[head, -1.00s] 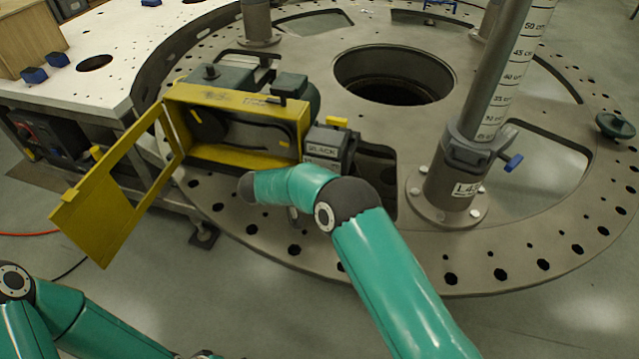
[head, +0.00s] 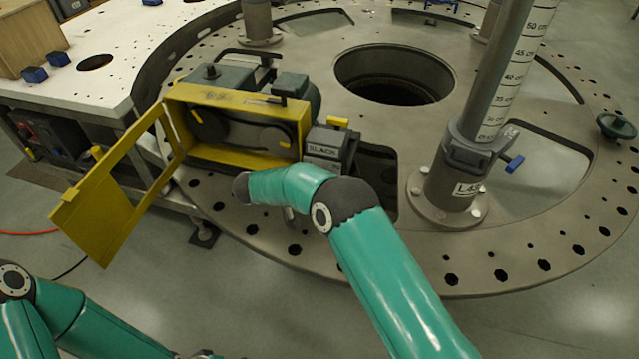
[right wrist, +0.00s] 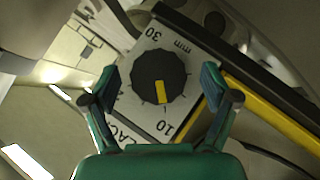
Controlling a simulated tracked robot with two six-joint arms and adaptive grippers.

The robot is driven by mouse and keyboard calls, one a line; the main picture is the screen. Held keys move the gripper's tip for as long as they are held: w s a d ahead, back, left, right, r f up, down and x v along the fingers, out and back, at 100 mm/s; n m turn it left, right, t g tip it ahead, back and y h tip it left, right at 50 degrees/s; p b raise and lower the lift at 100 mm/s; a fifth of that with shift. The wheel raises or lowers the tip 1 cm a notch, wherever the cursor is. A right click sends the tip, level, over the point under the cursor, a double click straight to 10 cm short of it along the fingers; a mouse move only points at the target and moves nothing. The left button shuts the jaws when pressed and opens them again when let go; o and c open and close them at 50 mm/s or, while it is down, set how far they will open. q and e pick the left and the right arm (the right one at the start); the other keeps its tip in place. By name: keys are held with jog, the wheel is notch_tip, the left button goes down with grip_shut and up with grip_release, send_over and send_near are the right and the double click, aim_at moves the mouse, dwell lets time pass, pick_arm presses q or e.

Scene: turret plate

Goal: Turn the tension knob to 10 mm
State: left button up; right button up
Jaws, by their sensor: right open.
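The tension knob (right wrist: 158,77) is round, black and ribbed, with a yellow pointer. It sits on a grey dial plate (right wrist: 135,110) marked "30", "mm" and "10", with partly hidden lettering ending in "LACK". The pointer aims down, at or very near the "10" side; I cannot tell if it is exactly on the mark. My right gripper (right wrist: 160,80) is open, one finger on each side of the knob, with gaps showing. In the head view the grey box marked "SLACK" (head: 323,150) shows beside the yellow housing; the knob is hidden there. My left gripper is out of view.
The yellow housing (head: 235,158) has its yellow door (head: 105,210) swung open to the left. A grey post (head: 487,90) with a centimetre scale stands to the right on the round plate (head: 500,225). The plate has a large central hole.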

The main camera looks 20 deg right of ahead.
jog(key=v, duration=1)
jog(key=shift+s, duration=0.1)
